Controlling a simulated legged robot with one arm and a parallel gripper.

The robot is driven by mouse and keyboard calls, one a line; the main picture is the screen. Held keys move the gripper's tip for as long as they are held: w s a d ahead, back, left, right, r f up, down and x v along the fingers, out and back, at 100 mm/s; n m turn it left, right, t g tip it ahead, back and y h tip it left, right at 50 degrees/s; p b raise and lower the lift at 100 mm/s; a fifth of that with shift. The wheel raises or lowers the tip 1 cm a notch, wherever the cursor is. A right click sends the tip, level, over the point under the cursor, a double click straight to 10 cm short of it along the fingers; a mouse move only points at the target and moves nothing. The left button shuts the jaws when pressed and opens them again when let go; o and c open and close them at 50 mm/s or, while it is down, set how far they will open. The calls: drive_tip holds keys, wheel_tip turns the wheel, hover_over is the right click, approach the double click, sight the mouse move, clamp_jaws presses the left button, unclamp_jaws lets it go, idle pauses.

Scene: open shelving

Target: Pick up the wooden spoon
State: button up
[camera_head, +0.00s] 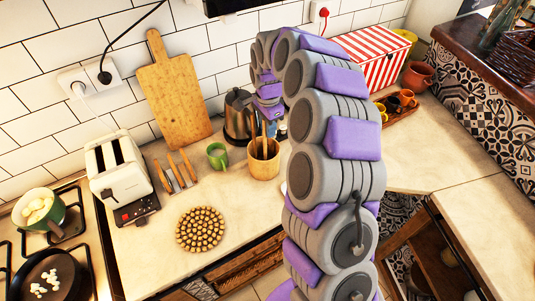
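A round wooden holder (264,166) stands on the counter near the middle of the view. Thin wooden handles (264,142) stick up out of it; I cannot tell for sure which is the wooden spoon. My grey and purple arm rises from the bottom right and curls over toward the wall. Its end, my gripper (269,108), points down just above and behind the holder, close to the handles. The fingers are small and partly hidden, so their opening and any contact with a handle are unclear.
A metal kettle (237,118) stands close behind the holder, left of my gripper. A green mug (217,156), toast rack (178,172), toaster (119,172) and round trivet (200,229) lie leftward. A red-striped box (376,55) stands right.

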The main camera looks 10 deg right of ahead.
drive_tip(key=shift+a+f, duration=0.45)
drive_tip(key=shift+f, duration=0.05)
drive_tip(key=shift+a, duration=0.45)
drive_tip(key=shift+d, duration=1.1)
clamp_jaws()
drive_tip(key=shift+a+r, duration=0.1)
drive_tip(key=shift+a, duration=0.85)
wheel_tip(320, 180, up, 12)
drive_tip(key=p, duration=0.1)
drive_tip(key=s+a, duration=0.2)
drive_tip(key=a, duration=0.6)
drive_tip(key=s+a+p, duration=0.1)
drive_tip(key=s+a, duration=0.2)
drive_tip(key=a, duration=0.5)
drive_tip(key=shift+s, duration=0.3)
